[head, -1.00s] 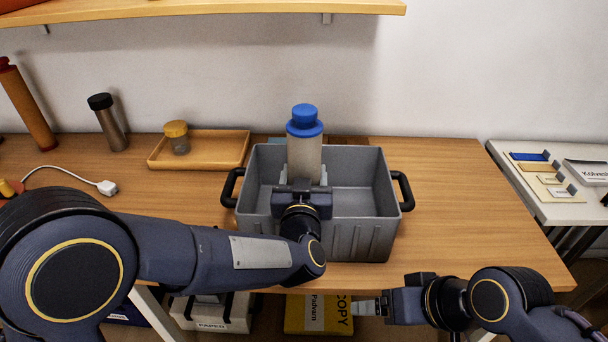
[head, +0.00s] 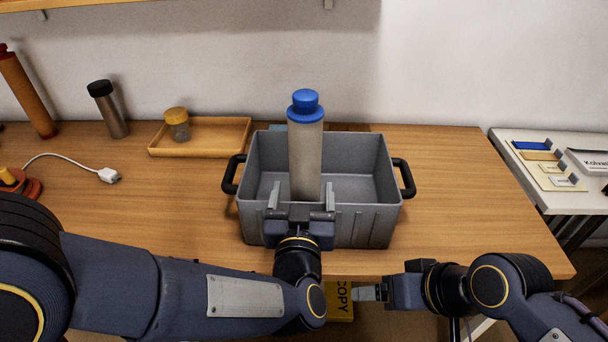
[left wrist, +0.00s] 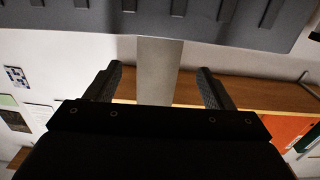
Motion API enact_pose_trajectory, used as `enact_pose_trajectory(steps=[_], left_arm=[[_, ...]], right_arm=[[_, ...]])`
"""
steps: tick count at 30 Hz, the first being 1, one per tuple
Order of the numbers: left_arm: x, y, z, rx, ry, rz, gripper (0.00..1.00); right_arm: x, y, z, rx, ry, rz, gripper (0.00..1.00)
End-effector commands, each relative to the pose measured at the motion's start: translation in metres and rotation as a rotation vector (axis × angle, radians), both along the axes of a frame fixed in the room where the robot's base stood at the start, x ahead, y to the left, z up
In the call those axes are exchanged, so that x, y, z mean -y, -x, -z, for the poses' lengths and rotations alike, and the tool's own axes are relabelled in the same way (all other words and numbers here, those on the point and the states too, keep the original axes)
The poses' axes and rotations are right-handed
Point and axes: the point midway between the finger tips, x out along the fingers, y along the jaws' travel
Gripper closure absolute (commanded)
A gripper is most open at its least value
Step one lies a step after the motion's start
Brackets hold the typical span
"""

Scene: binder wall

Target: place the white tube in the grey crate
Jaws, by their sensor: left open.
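The white tube (head: 307,160), pale with a blue cap, stands upright inside the grey crate (head: 362,222); its foot is hidden behind the crate's front wall and my gripper. My left gripper (head: 301,192) is open at the crate's front side, its fingers apart to either side of the tube and nearer to me. In the left wrist view the tube (left wrist: 157,75) shows beyond the gap between the open fingers, with the crate wall (left wrist: 200,15) along the top. My right gripper (head: 368,293) is low at the table's front edge, pointing left; its jaw gap is unclear.
A wooden tray (head: 222,136) with a yellow-lidded jar (head: 177,124) is left of the crate. The table right of the crate (head: 460,200) is clear. A white side table (head: 545,190) stands right.

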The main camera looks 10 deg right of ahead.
Motion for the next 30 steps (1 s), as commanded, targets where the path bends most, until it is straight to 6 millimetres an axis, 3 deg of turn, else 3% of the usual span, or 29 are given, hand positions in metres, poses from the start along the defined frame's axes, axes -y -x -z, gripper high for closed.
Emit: enact_pose_trajectory(steps=[7,14,18,20,24,26,30], left_arm=[[-0.006,0.021,0.000,0.001,0.000,0.001,0.24],[-0.007,0.021,0.000,-0.001,0.002,0.001,0.24],[-0.020,0.010,-0.007,-0.050,0.046,0.025,0.24],[-0.035,0.001,-0.013,-0.102,0.088,0.054,0.24],[-0.090,-0.009,-0.022,-0.271,0.186,0.141,0.24],[-0.119,-0.004,-0.022,-0.352,0.209,0.171,0.24],[-0.188,0.031,-0.006,-0.562,0.226,0.183,0.24]], right_arm=[[0.000,0.000,0.001,0.000,0.000,0.000,0.21],[0.000,0.000,0.001,0.000,0.000,0.000,0.21],[0.000,0.000,0.000,0.000,0.000,0.000,0.21],[0.000,0.000,0.000,0.000,0.000,0.000,0.21],[0.000,0.000,0.001,0.000,0.000,0.000,0.21],[0.000,0.000,0.001,0.000,0.000,0.000,0.21],[0.000,0.000,0.001,0.000,0.000,0.000,0.21]])
